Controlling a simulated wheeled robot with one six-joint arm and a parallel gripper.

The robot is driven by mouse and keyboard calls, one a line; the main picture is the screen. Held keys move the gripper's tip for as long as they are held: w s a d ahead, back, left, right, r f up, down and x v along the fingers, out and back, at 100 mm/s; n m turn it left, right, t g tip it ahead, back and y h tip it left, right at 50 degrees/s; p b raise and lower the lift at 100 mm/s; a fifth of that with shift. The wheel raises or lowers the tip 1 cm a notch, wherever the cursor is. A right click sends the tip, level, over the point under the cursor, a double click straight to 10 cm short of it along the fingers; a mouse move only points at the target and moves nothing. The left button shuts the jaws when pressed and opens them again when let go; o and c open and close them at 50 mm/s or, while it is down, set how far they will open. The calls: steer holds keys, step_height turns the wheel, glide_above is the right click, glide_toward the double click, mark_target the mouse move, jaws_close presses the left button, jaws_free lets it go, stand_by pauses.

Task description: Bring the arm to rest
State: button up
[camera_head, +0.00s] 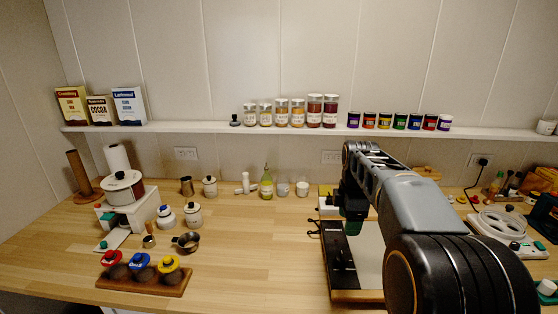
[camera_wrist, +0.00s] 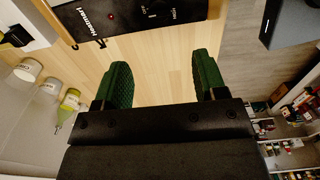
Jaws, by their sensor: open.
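My gripper (camera_wrist: 162,80) shows in the wrist view as two green textured fingers set wide apart, with nothing between them. Bare wooden counter (camera_wrist: 150,62) shows beyond them. In the head view, my arm (camera_head: 415,200) reaches from the lower right over the counter and bends down at its far end. My gripper (camera_head: 353,222) hangs there, partly hidden by the arm, above the back of a black-fronted appliance (camera_head: 342,260). It looks apart from the appliance, though the exact gap is hard to tell.
A green bottle (camera_head: 267,183) and small jars stand left of the gripper. A wooden rack (camera_head: 150,284) with colored lids, a pot (camera_head: 187,242) and canisters are farther left. A wall shelf (camera_head: 200,127) with jars and boxes runs behind. The counter's middle (camera_head: 260,245) is clear.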

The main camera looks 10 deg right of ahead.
steer(key=s+a+f+m, duration=0.2)
steer(key=s+m, duration=0.1)
steer(key=m, duration=0.2)
steer(key=s+a+f+m+t, duration=0.1)
steer(key=s+a+f+m, duration=0.1)
steer(key=m, duration=0.3)
steer(key=s+a+f+m+t, duration=0.1)
steer(key=s+a+f+m, duration=0.1)
steer(key=s+m, duration=0.3)
steer(key=shift+f, duration=0.5)
steer(key=s+a+t, duration=0.1)
steer(key=s+a, duration=0.2)
steer(key=s, duration=0.3)
steer(key=shift+a+m+t, duration=0.2)
steer(key=shift+m+t, duration=0.2)
